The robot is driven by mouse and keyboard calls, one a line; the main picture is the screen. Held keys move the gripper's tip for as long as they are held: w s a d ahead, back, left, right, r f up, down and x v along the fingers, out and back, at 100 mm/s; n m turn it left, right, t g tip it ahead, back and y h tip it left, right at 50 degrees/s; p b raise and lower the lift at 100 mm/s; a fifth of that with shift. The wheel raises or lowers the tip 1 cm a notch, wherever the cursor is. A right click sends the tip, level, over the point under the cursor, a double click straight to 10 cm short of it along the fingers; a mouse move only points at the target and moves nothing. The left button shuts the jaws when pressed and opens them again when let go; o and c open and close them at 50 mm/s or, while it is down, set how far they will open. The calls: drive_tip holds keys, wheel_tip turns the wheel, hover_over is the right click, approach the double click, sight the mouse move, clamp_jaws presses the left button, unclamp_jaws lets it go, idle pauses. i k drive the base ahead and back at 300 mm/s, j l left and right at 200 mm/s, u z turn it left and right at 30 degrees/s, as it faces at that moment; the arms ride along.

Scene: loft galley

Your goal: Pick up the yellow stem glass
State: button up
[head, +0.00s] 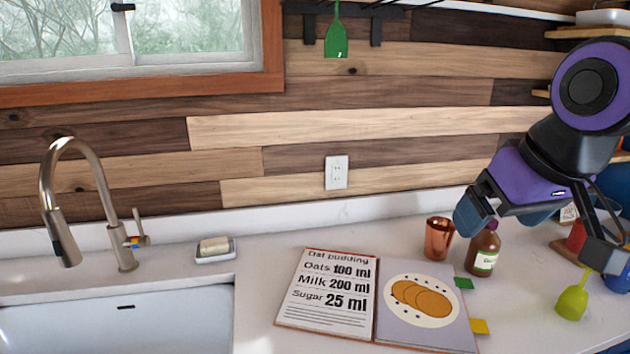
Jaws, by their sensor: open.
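A yellow-green thing (572,301) stands at the right of the counter in the head view. It has a wide lower part and a thin stem that rises to the right, and its top is hidden behind my gripper's right finger. It is the only thing in view that could be the yellow stem glass, but I cannot tell for sure. My gripper (538,236) is open, above the counter at the right, with its fingers wide apart. The yellow-green thing is below its right finger in the picture. I see nothing between the fingers that is held.
A copper cup (439,239) and a brown bottle (483,252) stand near the left finger. An open recipe book (328,290) lies in front of them. A soap dish (215,256), a tap (100,190) and a sink (115,325) are at left. Red and blue things are partly hidden at far right.

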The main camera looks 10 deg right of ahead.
sight(572, 303)
drive_tip(key=j+z, duration=0.1)
drive_tip(key=z, duration=0.4)
drive_tip(key=k+z, duration=0.15)
drive_tip(key=z, duration=0.35)
drive_tip(key=k+j+z, duration=0.1)
drive_tip(key=z, duration=0.4)
drive_tip(key=u, duration=1.3)
drive_tip(key=z, duration=1.3)
